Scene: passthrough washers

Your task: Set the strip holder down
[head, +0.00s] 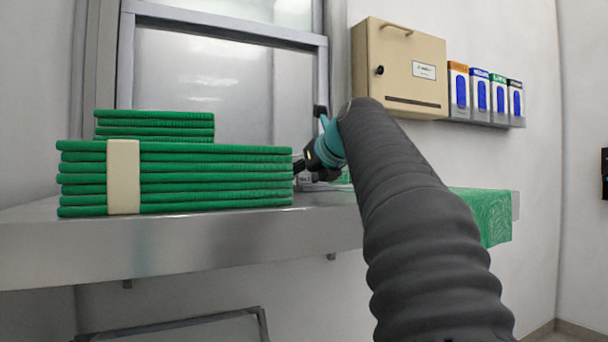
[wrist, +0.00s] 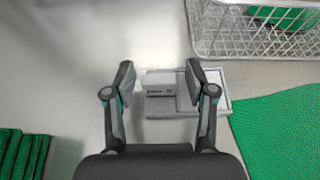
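The strip holder (wrist: 158,88), a small light grey block with a dark printed label, sits in the left part of a shallow grey tray (wrist: 215,107) on the metal counter in the wrist view. My gripper (wrist: 160,77) is open, its two fingers on either side of the block. A narrow gap shows between each finger and the block, so nothing looks gripped. In the head view my gripper (head: 298,167) is by the right end of the green stack, partly hidden by my arm. The holder cannot be made out there.
A wire basket (wrist: 203,40) with something green inside stands behind the tray to the right. A green cloth (wrist: 285,125) lies at right. A banded stack of green cloths (head: 210,180) is at left on the counter (head: 180,243). A beige wall box (head: 405,75) hangs above.

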